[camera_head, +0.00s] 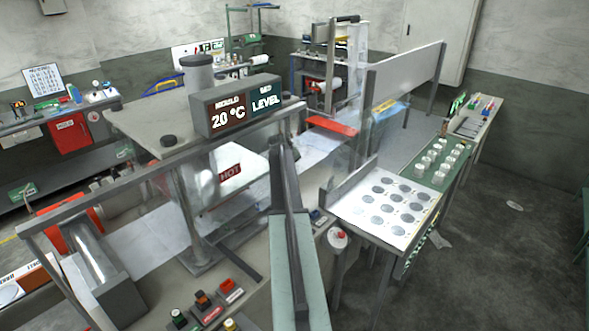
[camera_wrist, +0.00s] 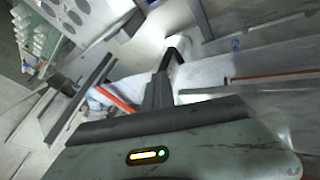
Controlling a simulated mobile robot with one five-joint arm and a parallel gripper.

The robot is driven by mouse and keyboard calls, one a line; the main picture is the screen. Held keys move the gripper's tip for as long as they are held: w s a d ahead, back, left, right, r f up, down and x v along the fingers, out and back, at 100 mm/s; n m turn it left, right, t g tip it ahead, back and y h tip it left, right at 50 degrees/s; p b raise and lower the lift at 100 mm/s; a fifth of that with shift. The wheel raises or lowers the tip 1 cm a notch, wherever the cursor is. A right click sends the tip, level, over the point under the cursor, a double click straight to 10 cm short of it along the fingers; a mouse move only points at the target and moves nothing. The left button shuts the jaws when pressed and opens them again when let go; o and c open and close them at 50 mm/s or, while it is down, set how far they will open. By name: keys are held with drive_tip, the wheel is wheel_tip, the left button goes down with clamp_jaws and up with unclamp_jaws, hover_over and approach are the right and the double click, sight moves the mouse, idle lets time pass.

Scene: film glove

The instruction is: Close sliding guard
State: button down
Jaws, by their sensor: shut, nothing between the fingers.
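A machine stands in the middle of the head view, with a hot plate marked HOT (camera_head: 230,172) under its top frame. A clear guard panel (camera_head: 208,178) hangs below the front rail (camera_head: 110,190). Its edges are faint, and I cannot tell how far it is slid across. My gripper (camera_head: 283,150) reaches up in front of the machine, right of the HOT plate. In the wrist view my gripper (camera_wrist: 172,52) is shut, its dark fingers together with nothing between them. I cannot tell whether it touches the panel.
A white tray with dark discs (camera_head: 385,208) stands close on the right. Push buttons (camera_head: 205,305) are on the bench in front. Open floor (camera_head: 500,260) lies at right.

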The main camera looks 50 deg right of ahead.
drive_tip(key=s+a+r+p, duration=0.1)
drive_tip(key=a+r+p, duration=0.7)
drive_tip(key=a, duration=0.1)
drive_tip(key=shift+s+a, duration=0.15)
